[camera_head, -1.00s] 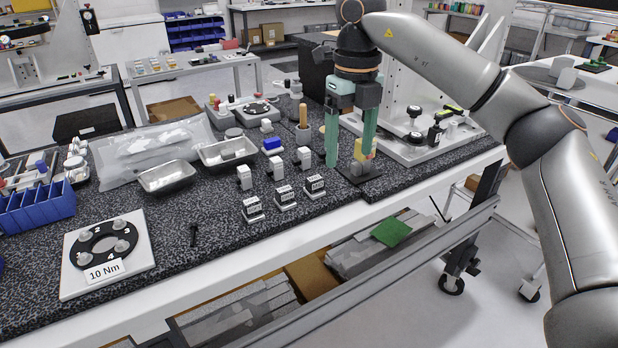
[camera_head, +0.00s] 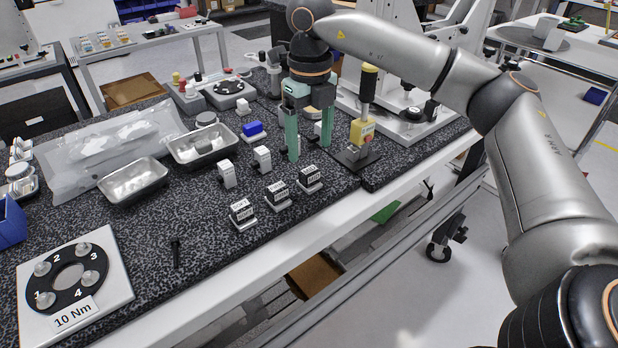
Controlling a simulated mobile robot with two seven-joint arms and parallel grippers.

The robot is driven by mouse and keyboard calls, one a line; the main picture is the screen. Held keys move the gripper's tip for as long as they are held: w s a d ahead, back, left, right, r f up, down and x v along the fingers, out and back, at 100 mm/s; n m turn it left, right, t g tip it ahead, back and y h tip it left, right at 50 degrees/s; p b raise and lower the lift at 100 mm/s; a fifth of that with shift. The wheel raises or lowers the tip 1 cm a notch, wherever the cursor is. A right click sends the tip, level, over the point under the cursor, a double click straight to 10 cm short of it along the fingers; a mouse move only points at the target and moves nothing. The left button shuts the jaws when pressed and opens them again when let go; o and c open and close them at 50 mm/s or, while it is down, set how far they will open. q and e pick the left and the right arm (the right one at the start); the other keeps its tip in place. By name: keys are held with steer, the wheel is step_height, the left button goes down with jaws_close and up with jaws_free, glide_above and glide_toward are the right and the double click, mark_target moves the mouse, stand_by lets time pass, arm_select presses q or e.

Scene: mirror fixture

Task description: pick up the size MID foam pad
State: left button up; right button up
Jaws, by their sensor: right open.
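Three small white blocks with dark printed labels stand in a slanting row near the bench's front edge: a left block (camera_head: 242,214), a middle block (camera_head: 277,196) and a right block (camera_head: 310,178). The labels are too small to read surely, so I cannot tell which is the MID foam pad. Behind them stand plain white blocks, one on the left (camera_head: 227,174) and one in the middle (camera_head: 262,159). My right gripper (camera_head: 309,149) points down with its green fingers apart, behind the right labelled block. A third plain white block (camera_head: 317,130) shows partly between the fingers. My left gripper is out of view.
A yellow-and-black upright tool (camera_head: 363,120) on a dark plate stands close to the right of my gripper. A blue block (camera_head: 253,131) and metal trays (camera_head: 203,145) lie to the left.

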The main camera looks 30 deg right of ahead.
mark_target(310, 170)
step_height(310, 170, down, 6)
steer(key=shift+s+a+r, duration=0.1)
steer(key=shift+s+r, duration=0.05)
stand_by(0.3)
jaws_close()
stand_by(0.4)
